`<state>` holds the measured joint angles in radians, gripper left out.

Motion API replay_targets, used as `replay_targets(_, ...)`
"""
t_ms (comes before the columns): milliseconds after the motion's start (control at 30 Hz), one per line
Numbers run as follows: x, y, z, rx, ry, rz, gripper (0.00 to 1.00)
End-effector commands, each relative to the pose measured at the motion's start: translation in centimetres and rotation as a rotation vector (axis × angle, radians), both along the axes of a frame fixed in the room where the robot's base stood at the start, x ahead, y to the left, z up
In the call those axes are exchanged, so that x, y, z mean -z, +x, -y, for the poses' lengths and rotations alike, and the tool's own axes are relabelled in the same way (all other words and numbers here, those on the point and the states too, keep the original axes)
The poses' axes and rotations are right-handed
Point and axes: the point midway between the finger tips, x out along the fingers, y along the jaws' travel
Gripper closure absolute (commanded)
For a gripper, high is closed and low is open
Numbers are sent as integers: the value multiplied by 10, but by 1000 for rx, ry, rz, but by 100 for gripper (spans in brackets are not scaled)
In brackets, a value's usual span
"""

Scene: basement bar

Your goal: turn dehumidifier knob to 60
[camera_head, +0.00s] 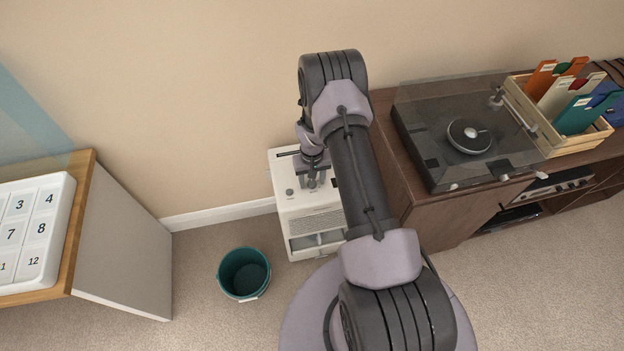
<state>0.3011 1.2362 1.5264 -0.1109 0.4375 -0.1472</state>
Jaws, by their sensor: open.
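The dehumidifier (303,215) is a white box on the carpet against the wall, left of the wooden cabinet. Its top panel, a front grille and a lower front opening show. My gripper (312,182) points down at the dehumidifier's top, with its fingers apart. I cannot tell whether the fingers touch the top. The knob and its markings cannot be made out; my gripper and arm cover part of the top. A small dark round spot shows on the top, left of the gripper.
A teal bucket (244,273) stands on the carpet in front and left of the dehumidifier. A wooden cabinet (440,222) at right carries a turntable (424,150) and a crate of folders (548,137). At left, a table (84,168) bears a white numbered tray (57,237).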

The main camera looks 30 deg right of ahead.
Motion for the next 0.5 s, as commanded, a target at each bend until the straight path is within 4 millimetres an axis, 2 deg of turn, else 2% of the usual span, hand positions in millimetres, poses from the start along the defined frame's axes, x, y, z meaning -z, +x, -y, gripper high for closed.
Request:
replay_targets(167,-12,0,0,0,0,0,50)
replay_targets(267,-35,0,0,0,0,1,50)
replay_targets(500,-115,1,0,0,-1,2,50)
